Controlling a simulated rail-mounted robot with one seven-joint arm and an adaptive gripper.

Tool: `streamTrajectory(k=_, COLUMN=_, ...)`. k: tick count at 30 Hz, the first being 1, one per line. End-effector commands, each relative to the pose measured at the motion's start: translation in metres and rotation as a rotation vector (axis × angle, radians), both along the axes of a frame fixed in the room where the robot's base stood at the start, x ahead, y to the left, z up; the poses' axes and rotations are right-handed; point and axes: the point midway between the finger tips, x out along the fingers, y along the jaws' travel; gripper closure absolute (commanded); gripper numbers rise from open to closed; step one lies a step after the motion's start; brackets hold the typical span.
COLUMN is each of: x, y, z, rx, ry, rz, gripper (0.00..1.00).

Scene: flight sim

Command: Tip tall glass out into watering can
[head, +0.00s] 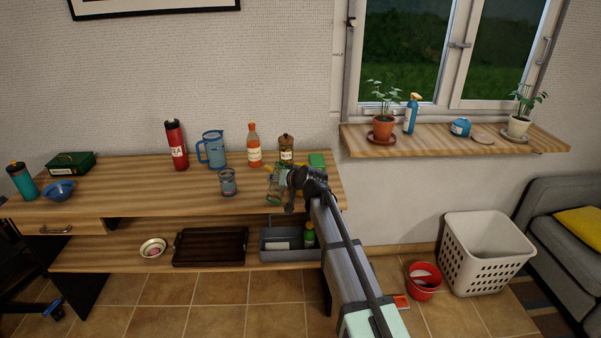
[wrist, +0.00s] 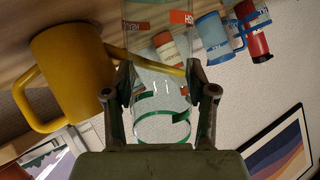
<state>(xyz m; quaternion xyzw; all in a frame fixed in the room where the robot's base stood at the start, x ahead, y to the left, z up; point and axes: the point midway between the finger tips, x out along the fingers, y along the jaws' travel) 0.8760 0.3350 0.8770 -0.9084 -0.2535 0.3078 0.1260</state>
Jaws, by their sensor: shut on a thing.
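My gripper (head: 292,182) is shut on a clear tall glass (head: 276,184) above the right end of the wooden table. In the wrist view, the two fingers (wrist: 160,88) press on either side of the glass (wrist: 160,118), which has green bands and a red-orange mark. That view is upside down. The glass looks roughly upright, perhaps slightly tilted; its contents are unclear. A yellow watering can (wrist: 75,72) with a loop handle and thin spout is beside the glass in the wrist view. In the head view, my gripper mostly hides the can (head: 300,167).
On the table (head: 130,190) are a blue cup (head: 228,182), blue jug (head: 212,148), orange bottle (head: 254,147), brown jar (head: 286,150), red flask (head: 175,145) and green object (head: 317,160). The table's middle left is clear. A windowsill (head: 455,148) with plants is at right.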

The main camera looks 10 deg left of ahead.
Motion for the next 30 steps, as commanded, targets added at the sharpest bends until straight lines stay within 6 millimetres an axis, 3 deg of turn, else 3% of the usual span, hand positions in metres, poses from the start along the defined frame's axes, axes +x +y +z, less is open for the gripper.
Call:
streamTrajectory(k=12, x=-0.017, y=0.014, z=-0.002, rx=-0.229, ry=-0.27, rz=0.002, gripper=0.92)
streamTrajectory(k=30, x=-0.018, y=0.016, z=-0.001, rx=-0.28, ry=-0.327, rz=0.001, gripper=0.92)
